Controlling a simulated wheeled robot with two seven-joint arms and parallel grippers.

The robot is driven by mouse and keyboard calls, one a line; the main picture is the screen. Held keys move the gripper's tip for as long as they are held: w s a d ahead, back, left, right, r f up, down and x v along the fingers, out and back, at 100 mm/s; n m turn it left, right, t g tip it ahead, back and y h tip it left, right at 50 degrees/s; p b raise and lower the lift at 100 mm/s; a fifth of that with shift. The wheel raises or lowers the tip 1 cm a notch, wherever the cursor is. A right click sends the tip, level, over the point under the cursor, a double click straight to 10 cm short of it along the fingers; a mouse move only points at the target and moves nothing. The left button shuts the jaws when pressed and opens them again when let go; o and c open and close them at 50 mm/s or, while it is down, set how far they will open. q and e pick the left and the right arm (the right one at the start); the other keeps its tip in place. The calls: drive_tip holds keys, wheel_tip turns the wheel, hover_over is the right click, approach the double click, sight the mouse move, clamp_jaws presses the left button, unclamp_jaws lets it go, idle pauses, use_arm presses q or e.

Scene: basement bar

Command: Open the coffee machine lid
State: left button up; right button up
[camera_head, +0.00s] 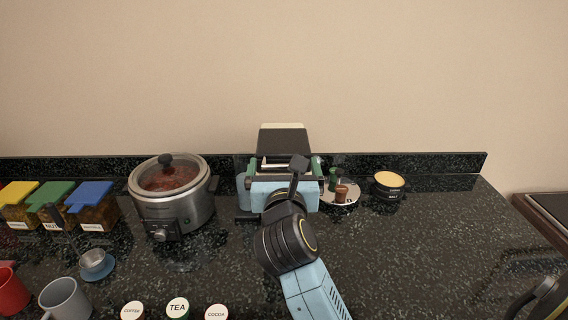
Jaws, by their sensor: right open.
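The coffee machine (283,143) stands against the back wall in the middle of the counter. Its upper part shows as a dark panel with a cream top edge (282,126); I cannot tell for sure how far its lid is open. My right gripper (284,165) is right in front of the machine, open, with its fingers spread left and right and pointing toward it. The gripper and my wrist hide most of the machine's front and lower part. Whether the fingers touch the machine is not clear. My left gripper is not in view.
A slow cooker (180,214) with a glass lid stands close on the left. A round tray (345,197) with small items and a dark tin (388,186) are on the right. Canisters (90,205), mugs (65,300) and labelled jars (178,306) lie left and in front.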

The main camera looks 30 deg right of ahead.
drive_tip(key=shift+w+d, duration=0.2)
drive_tip(key=shift+w, duration=0.1)
